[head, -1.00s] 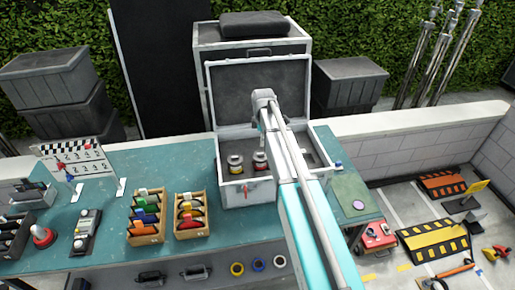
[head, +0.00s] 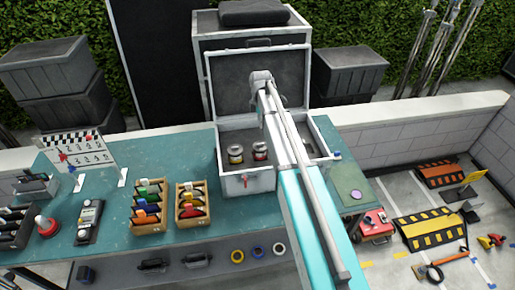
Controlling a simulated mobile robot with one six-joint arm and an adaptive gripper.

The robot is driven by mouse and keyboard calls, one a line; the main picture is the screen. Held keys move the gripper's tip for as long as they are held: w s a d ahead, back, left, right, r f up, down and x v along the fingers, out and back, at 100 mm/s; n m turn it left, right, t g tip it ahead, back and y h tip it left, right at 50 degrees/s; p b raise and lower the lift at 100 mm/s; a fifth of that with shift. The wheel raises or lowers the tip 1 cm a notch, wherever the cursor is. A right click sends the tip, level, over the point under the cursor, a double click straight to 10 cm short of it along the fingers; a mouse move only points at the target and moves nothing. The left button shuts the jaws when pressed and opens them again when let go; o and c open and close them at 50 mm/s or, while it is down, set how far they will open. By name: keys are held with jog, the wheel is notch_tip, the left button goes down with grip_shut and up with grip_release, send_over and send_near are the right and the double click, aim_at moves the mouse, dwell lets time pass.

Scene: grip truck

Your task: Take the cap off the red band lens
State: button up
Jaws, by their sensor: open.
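Two short lenses stand upright in the open grey case (head: 232,185). The right one shows a red band, so I take it as the red band lens (head: 260,152). The left lens (head: 236,155) shows a yellowish band. Both have pale tops; at this size I cannot tell whether these are caps. My arm reaches from the lower right over the case, and its wrist is above and behind the lenses in the picture. My gripper's fingers do not show; the arm hides that area and the right part of the case.
The case's raised lid (head: 230,85) stands behind my wrist. Two wooden boxes (head: 150,227) (head: 191,222) with coloured items stand left of the case on the teal table (head: 110,190). A purple disc (head: 355,195) lies at the table's right end.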

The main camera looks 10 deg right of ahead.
jog(key=b, duration=0.7)
send_over(260, 143)
jog(key=shift+s+f, duration=0.1)
jog(key=shift+f, duration=3.8)
jog(key=shift+f+b, duration=2.6)
jog(key=shift+b, duration=0.15)
jog(key=shift+c, duration=0.3)
grip_shut()
